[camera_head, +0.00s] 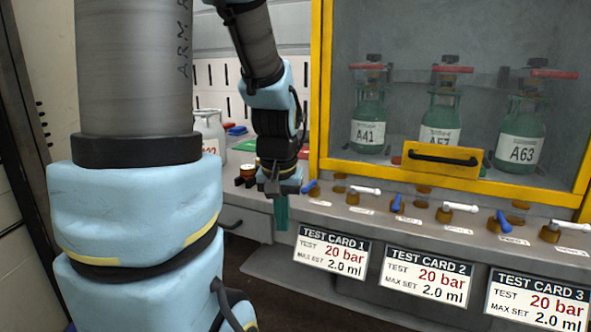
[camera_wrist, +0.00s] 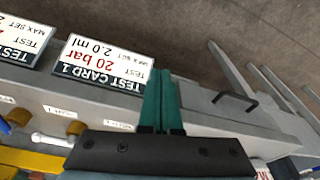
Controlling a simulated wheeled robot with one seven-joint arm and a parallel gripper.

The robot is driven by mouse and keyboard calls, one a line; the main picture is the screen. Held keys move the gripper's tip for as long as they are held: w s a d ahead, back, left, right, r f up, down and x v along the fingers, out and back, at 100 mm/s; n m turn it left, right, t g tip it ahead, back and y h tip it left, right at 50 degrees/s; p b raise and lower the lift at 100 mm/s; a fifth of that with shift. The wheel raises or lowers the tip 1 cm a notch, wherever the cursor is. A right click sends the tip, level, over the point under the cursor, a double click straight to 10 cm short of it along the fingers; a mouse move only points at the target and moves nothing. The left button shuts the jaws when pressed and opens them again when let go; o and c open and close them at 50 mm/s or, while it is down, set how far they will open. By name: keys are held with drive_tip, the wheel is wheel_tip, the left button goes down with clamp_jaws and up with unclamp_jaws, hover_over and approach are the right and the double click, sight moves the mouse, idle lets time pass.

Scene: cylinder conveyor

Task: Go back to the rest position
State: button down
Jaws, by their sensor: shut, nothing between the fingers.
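My gripper (camera_head: 281,213) hangs pointing down in the head view, left of the yellow-framed cabinet and in front of the bench edge. In the wrist view its two green fingers (camera_wrist: 162,103) lie side by side, shut and empty. They show beside the card marked TEST CARD 1 (camera_wrist: 99,69) and above the bench front. In the head view the same card hangs to the right of my gripper. No part of my gripper is seen touching anything.
The yellow-framed cabinet (camera_head: 316,80) holds green bottles, A41 (camera_head: 368,125) and A63 (camera_head: 521,135) among them. Valves with blue and white handles line the ledge below. A drawer with a dark handle (camera_wrist: 234,99) is near the fingers.

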drive_tip(key=s+a+f+n, duration=0.1)
drive_tip(key=s+a+f, duration=0.2)
drive_tip(key=s+a, duration=0.2)
wheel_tip(320, 180, up, 19)
drive_tip(key=p, duration=1.8)
drive_tip(key=shift+w+d+g+p, duration=0.3)
drive_tip(key=shift+w+d+p, duration=0.1)
drive_tip(key=shift+w+d, duration=0.05)
drive_tip(key=shift+f, duration=0.2)
